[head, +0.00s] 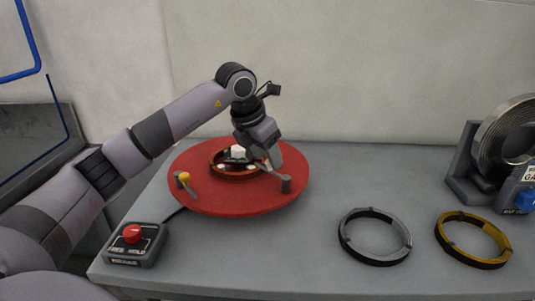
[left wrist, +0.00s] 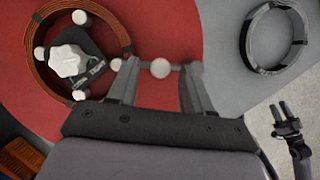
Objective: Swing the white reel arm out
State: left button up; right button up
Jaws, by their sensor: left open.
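The red turntable (head: 220,198) carries a copper coil (head: 213,165) around a white hub knob, which shows best in the left wrist view (left wrist: 68,60). The white reel arm is a thin bar near the turntable's right edge, by a dark pivot post (head: 286,185). In the left wrist view its pale round knob (left wrist: 160,68) lies between the fingers of my left gripper (left wrist: 158,85). This gripper, also in the head view (head: 268,161), is open around the knob, with a gap on both sides. My right gripper (left wrist: 282,112) shows small at the right of the wrist view, its two fingers apart.
A yellow-knobbed arm (head: 184,177) sits at the turntable's left edge. A control box with a red button (head: 132,232) stands at front left. A grey ring (head: 348,242) and a yellow ring (head: 456,254) lie at right, before a machine with a metal coil (head: 500,140).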

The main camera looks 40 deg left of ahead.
pick_arm(q)
jog(key=shift+w+f, duration=0.1)
jog(key=shift+f, duration=0.15)
grip_shut()
